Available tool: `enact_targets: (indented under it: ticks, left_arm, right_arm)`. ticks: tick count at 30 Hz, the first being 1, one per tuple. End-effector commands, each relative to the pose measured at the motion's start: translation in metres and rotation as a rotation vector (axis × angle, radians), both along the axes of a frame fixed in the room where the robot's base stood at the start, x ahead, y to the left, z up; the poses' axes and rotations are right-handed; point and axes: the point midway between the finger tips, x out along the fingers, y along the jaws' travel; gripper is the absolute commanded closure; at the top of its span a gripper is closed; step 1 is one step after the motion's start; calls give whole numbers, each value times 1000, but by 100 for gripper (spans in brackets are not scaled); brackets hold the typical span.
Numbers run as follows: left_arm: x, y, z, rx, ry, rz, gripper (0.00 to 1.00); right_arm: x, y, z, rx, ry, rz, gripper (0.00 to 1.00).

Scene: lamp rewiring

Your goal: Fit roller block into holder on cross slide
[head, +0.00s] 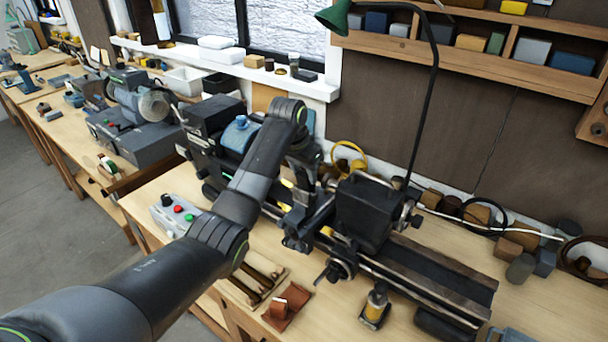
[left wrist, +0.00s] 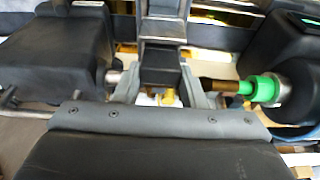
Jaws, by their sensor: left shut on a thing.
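My left gripper (head: 297,236) reaches down over the lathe in the head view, left of the big dark housing (head: 363,212). In the left wrist view, the fingers of this gripper (left wrist: 163,88) are shut on a dark grey block (left wrist: 162,72), which I take to be the roller block. Its lower end is hidden between the fingers. The cross slide lies below; handwheels (head: 340,269) show at the lathe's front. The holder cannot be made out, so I cannot tell whether the block touches it. My right gripper is not in view.
A chuck (left wrist: 296,88) with a green and brown workpiece (left wrist: 258,88) is close on the wrist view's right. A dark housing (left wrist: 55,55) with a spindle is close on its left. A lamp neck (head: 432,90) rises behind. A leather piece (head: 288,306) lies in front.

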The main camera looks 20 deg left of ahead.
Motion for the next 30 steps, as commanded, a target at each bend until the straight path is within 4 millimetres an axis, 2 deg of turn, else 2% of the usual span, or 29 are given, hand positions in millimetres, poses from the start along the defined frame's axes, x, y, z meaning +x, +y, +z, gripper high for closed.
enact_targets:
  ticks: [21,30]
  left_arm:
    - [1,0,43,0,-3,0,89]
    - [0,0,46,0,-2,0,89]
  right_arm:
    - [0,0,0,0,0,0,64]
    - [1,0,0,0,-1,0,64]
